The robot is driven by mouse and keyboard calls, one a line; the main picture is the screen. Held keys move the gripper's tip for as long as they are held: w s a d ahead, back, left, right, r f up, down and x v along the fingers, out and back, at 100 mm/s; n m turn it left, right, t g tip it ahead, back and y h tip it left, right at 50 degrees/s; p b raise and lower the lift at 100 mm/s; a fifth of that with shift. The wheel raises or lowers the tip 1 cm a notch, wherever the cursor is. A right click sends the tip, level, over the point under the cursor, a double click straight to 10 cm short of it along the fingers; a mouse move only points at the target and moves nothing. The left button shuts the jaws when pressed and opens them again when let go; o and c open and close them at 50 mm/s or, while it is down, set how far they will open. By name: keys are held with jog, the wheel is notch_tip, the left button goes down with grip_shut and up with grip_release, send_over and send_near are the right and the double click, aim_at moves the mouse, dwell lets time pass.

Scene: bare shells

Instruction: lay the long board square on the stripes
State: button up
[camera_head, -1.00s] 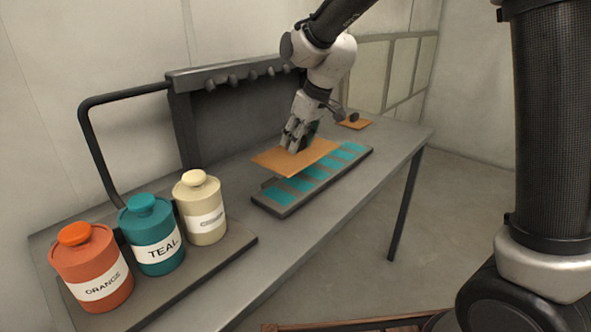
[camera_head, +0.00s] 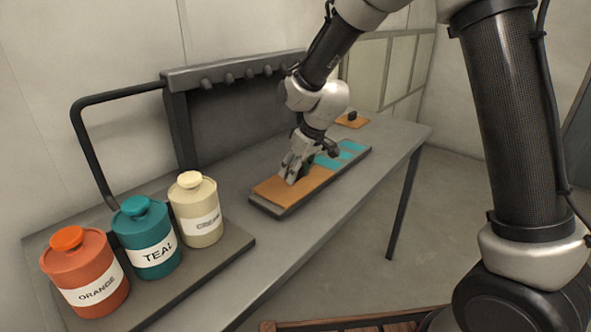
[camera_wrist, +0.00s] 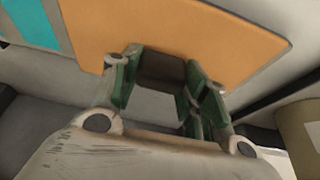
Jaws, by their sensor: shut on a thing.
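The long orange board (camera_head: 272,190) lies low over the near-left part of the dark tray with teal stripes (camera_head: 368,157). Its edges look roughly in line with the tray's sides; whether it touches the tray fully I cannot tell. Teal stripes show beyond my gripper at the far end. My gripper (camera_head: 293,179) is shut on the board's dark grip block and points down at it. In the wrist view the green-padded fingers (camera_wrist: 160,92) stand on both sides of the block, with the orange board (camera_wrist: 185,40) under them and a teal stripe (camera_wrist: 38,22) at the upper left.
A smaller orange board (camera_head: 352,122) with a dark knob lies at the far end of the table. Orange (camera_head: 85,275), teal (camera_head: 147,240) and cream (camera_head: 196,212) canisters stand on a dark mat at the left. A dark rack (camera_head: 235,115) stands behind. The front table strip is clear.

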jog(key=shift+f, duration=0.1)
jog(key=o, duration=1.1)
jog(key=v, duration=1.1)
jog(key=s+d+r+m, duration=0.1)
jog(key=s+d+r, duration=0.2)
jog(key=d, duration=0.2)
jog(key=s+d+r+m+h, duration=0.1)
jog(key=s+d+r+m, duration=0.15)
jog(key=d, duration=0.25)
jog(key=s+d+r, duration=0.2)
jog(key=s+d, duration=0.2)
jog(key=d, duration=0.1)
jog(key=s+d+m, duration=0.1)
jog(key=s+d, duration=0.3)
jog(key=s, duration=0.1)
jog(key=s+d+m+h, duration=0.1)
jog(key=s+d+m, duration=0.1)
jog(key=s+d, duration=0.2)
jog(key=s+d+m+t+h, duration=0.1)
jog(key=s+d, duration=0.3)
jog(key=s, duration=0.4)
jog(key=shift+d+f+m, duration=0.1)
jog(key=shift+f+m, duration=0.15)
jog(key=shift+m, duration=0.5)
